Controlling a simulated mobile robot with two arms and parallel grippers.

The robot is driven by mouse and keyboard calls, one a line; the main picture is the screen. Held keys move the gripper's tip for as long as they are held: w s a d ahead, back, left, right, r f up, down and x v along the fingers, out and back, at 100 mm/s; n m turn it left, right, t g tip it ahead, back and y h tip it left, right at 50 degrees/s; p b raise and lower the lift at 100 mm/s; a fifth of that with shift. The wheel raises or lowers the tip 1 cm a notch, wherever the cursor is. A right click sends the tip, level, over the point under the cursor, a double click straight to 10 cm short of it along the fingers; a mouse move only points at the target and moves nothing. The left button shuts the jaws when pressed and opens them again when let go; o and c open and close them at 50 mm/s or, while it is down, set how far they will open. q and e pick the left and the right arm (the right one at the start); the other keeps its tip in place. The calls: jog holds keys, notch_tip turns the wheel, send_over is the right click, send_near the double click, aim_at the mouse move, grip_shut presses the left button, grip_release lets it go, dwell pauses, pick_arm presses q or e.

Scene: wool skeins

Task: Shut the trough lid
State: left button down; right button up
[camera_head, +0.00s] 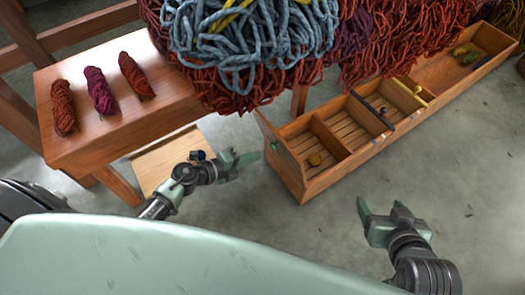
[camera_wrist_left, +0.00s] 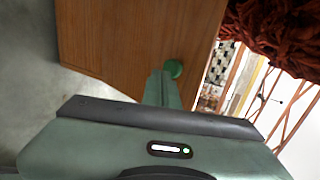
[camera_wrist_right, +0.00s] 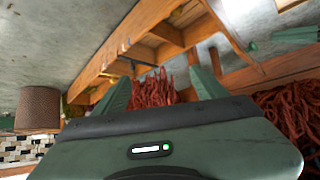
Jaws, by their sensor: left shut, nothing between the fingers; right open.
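The wooden trough (camera_head: 345,172) is long and divided into compartments, several of them uncovered. A wooden panel that looks like its lid (camera_head: 283,152) stands raised and tilted at the near left end. In the left wrist view the panel (camera_wrist_left: 120,45) fills much of the picture and bears a round green knob (camera_wrist_left: 173,68). My left gripper (camera_head: 255,157) is shut and empty, its fingertips close to the knob; I cannot tell whether they touch. It also shows in the right wrist view (camera_wrist_right: 295,37). My right gripper (camera_head: 382,207) is open and empty, in front of the trough.
Three skeins (camera_head: 101,90) lie on a wooden bench (camera_head: 120,135) at left. The grey floor in front is clear.

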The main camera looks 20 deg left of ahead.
aim_at(276, 149)
pick_arm(q)
jog(key=shift+w+d+r, duration=0.25)
jog(key=shift+w+d, duration=0.3)
jog(key=shift+w, duration=0.15)
jog(key=shift+w+d+r, duration=0.2)
jog(key=shift+w+d, duration=0.3)
jog(key=shift+w, duration=0.15)
